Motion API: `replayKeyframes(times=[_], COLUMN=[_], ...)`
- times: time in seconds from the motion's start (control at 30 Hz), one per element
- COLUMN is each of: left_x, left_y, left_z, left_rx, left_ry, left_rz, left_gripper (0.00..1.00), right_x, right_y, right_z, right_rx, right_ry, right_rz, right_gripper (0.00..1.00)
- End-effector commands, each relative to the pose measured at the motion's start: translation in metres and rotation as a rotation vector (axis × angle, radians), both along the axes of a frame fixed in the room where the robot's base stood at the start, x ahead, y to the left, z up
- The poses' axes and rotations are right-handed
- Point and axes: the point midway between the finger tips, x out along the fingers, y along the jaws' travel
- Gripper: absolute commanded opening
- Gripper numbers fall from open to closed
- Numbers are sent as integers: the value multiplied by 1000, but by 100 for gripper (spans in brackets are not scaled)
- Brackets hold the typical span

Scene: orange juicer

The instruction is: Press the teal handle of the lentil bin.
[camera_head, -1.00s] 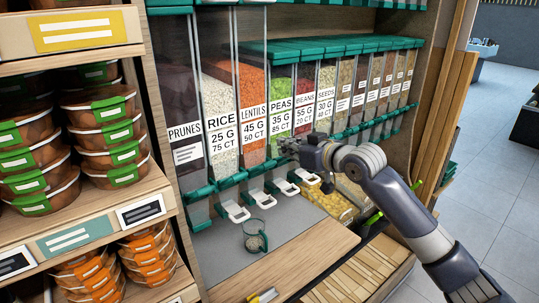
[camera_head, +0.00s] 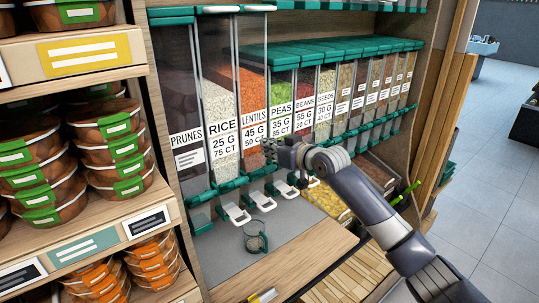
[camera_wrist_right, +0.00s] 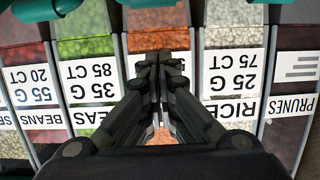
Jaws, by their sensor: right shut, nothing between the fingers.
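The lentil bin (camera_head: 251,95) is a clear column of orange lentils with a white label, between the rice and peas bins. Its teal handle (camera_head: 261,171) is at the bin's foot, above a white spout. My right gripper (camera_head: 268,150) is shut and empty, in front of the lower part of the lentil bin, a little above the handle. In the right wrist view the closed fingertips (camera_wrist_right: 160,60) cover most of the lentil label, and teal parts show at the top edge. Contact cannot be told. My left gripper is not in view.
The rice bin (camera_head: 220,105) and peas bin (camera_head: 281,97) flank the lentils, with similar teal handles. A small glass cup (camera_head: 255,238) stands on the grey shelf below the spouts. Stacked bowls (camera_head: 113,147) fill shelves at the left. The aisle floor at the right is open.

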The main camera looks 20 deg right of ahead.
Motion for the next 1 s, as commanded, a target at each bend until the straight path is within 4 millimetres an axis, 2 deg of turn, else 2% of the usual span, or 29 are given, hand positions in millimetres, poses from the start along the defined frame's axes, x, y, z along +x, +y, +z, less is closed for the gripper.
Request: replayKeyframes(times=[0.13, 0.3, 0.5, 1.0], left_x=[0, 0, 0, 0], left_y=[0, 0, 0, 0], left_z=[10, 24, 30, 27], left_rx=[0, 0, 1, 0], left_ry=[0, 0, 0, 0], left_rz=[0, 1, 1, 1], left_gripper=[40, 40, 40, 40], right_x=[19, 5, -2, -3], right_y=[7, 2, -1, -1], right_z=[-2, -23, -36, -40], right_rx=[3, -2, 0, 1], right_ry=[1, 4, 0, -5], right_rz=[-1, -1, -1, -1], right_gripper=[0, 0, 0, 0])
